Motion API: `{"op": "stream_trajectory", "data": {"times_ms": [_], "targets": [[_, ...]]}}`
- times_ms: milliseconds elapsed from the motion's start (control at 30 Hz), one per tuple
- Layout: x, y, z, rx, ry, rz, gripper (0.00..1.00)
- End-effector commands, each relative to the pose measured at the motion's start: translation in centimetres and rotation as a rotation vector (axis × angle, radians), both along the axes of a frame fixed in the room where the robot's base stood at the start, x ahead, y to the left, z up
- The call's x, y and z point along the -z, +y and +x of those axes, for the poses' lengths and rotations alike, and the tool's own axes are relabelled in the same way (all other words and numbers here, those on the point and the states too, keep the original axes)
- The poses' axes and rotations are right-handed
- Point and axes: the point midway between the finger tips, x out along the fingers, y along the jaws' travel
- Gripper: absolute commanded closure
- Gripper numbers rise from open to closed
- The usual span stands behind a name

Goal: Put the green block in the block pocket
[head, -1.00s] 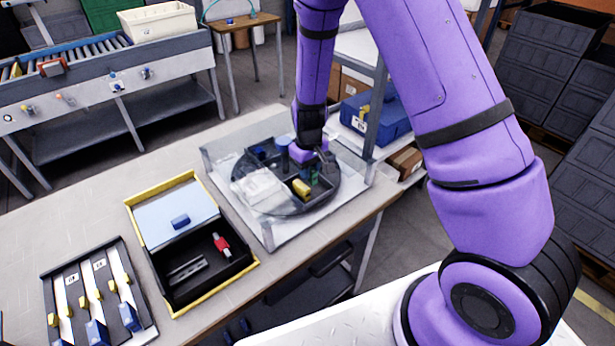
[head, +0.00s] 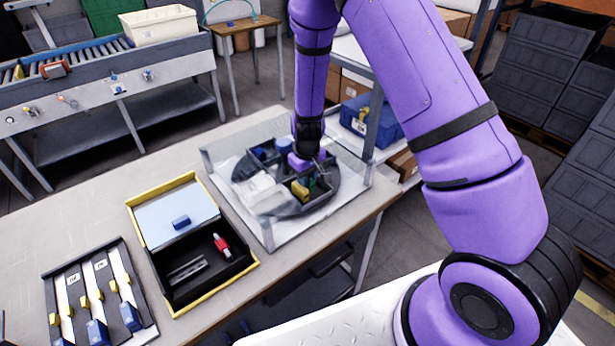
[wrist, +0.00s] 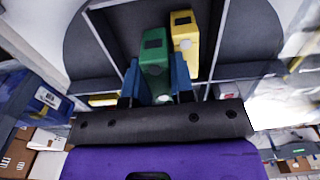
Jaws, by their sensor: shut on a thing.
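My gripper (wrist: 156,90) is shut on the green block (wrist: 154,58) in the wrist view, with one blue finger on each side of it. The block is upright and lies over a compartment of a dark round divided tray (wrist: 252,28). A yellow block (wrist: 185,42) stands close on its right. In the head view, my gripper (head: 312,170) is low over the tray (head: 333,192), and the green block is mostly hidden behind it. The yellow block (head: 300,190) shows just in front. I cannot tell which compartment is the block pocket, nor whether the green block touches the floor.
A clear-walled enclosure (head: 268,232) surrounds the round tray. A yellow-rimmed box (head: 228,282) holding a red part (head: 221,245) is to its left, beside a rack with several slides (head: 140,330). The table's left back (head: 60,205) is clear.

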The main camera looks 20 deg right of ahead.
Motion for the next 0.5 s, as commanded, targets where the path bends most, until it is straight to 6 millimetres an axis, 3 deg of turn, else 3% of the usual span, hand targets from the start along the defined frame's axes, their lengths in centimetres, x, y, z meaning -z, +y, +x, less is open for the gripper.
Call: {"op": "stream_trajectory", "data": {"times_ms": [33, 200, 233, 333, 500], "targets": [[1.26, -0.13, -0.81, 0.0, 0.022, -0.006, 1.0], [1.47, -0.11, -0.82, -0.001, 0.022, -0.006, 1.0], [1.42, -0.11, -0.78, -0.001, 0.021, -0.006, 0.75], [1.31, -0.11, -0.67, 0.0, 0.019, -0.005, 0.52], [1.22, -0.1, -0.57, 0.0, 0.017, -0.005, 0.52]]}}
